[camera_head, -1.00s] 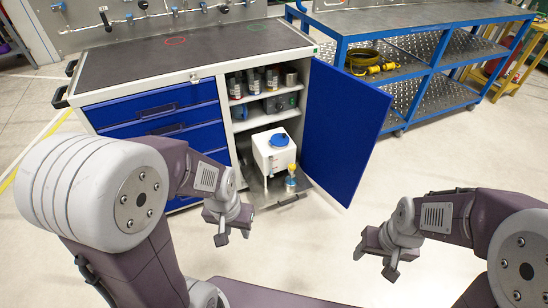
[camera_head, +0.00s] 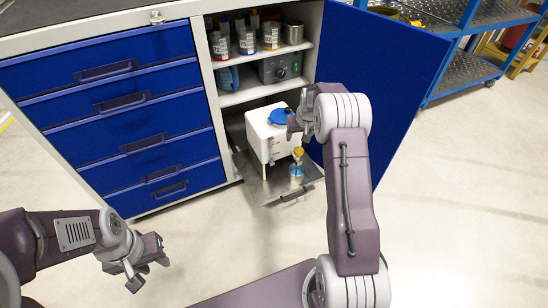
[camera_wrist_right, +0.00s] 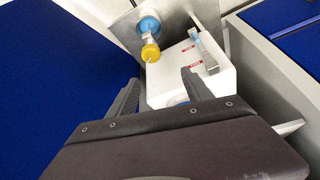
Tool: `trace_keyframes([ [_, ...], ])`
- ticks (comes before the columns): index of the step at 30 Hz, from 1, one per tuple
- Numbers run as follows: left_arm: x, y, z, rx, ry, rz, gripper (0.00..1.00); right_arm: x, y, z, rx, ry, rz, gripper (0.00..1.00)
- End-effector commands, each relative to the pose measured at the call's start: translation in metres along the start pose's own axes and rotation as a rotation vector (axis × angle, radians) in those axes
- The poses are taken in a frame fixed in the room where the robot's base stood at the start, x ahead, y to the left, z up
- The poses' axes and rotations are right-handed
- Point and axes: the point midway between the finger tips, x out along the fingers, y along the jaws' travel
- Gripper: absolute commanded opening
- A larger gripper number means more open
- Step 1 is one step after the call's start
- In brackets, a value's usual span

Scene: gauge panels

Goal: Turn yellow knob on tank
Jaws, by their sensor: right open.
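The white tank (camera_head: 265,135) with a blue cap (camera_head: 279,117) stands on a pulled-out shelf at the bottom of the open cabinet. Its yellow knob (camera_head: 298,152) is on the tank's front right, above a blue part (camera_head: 296,173). The knob also shows in the right wrist view (camera_wrist_right: 150,52), beyond the fingertips and left of the tank (camera_wrist_right: 190,65). My right gripper (camera_head: 298,122) is beside the tank's upper right, above the knob. It is open and empty in the right wrist view (camera_wrist_right: 160,88), apart from the knob. My left gripper (camera_head: 147,268) is at lower left, away from the tank; its jaw opening is unclear.
The blue cabinet door (camera_head: 392,75) stands open right of my right arm. Blue drawers (camera_head: 120,110) are at the left. Cans (camera_head: 246,38) and a grey device (camera_head: 281,68) sit on the shelves above the tank. Floor in front is clear.

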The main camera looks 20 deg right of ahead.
Motion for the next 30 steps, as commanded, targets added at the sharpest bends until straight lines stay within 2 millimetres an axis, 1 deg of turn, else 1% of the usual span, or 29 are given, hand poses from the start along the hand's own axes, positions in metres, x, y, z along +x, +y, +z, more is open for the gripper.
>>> trace_keyframes([
  [1, 0.015, 0.000, 0.001, 0.000, 0.000, 0.000, 0.36, 0.020, 0.006, 0.012, 0.012, -0.014, 0.003, 0.59],
  [3, 0.017, 0.000, 0.002, 0.000, 0.001, 0.000, 0.36, 0.023, 0.011, 0.015, 0.021, -0.018, 0.006, 0.59],
  [7, 0.015, 0.000, 0.001, 0.000, 0.001, 0.000, 0.36, 0.021, 0.013, 0.014, 0.024, -0.018, 0.008, 0.59],
  [10, 0.022, 0.000, 0.002, 0.000, 0.001, 0.000, 0.36, 0.031, 0.012, 0.016, 0.023, -0.018, 0.007, 0.59],
  [15, 0.049, -0.001, 0.005, 0.000, 0.001, 0.000, 0.36, 0.070, 0.012, 0.018, 0.022, -0.018, 0.007, 0.59],
  [18, 0.062, -0.001, 0.006, 0.000, 0.001, 0.000, 0.36, 0.089, 0.012, 0.018, 0.022, -0.017, 0.007, 0.59],
  [21, 0.071, -0.001, 0.007, 0.000, 0.001, 0.000, 0.36, 0.103, 0.012, 0.018, 0.022, -0.017, 0.007, 0.59],
  [24, 0.075, -0.001, 0.008, 0.000, 0.000, 0.000, 0.36, 0.110, 0.012, 0.017, 0.022, -0.017, 0.007, 0.59],
  [30, 0.074, -0.001, 0.007, 0.000, 0.001, 0.000, 0.36, 0.110, 0.012, 0.015, 0.022, -0.017, 0.007, 0.59],
])
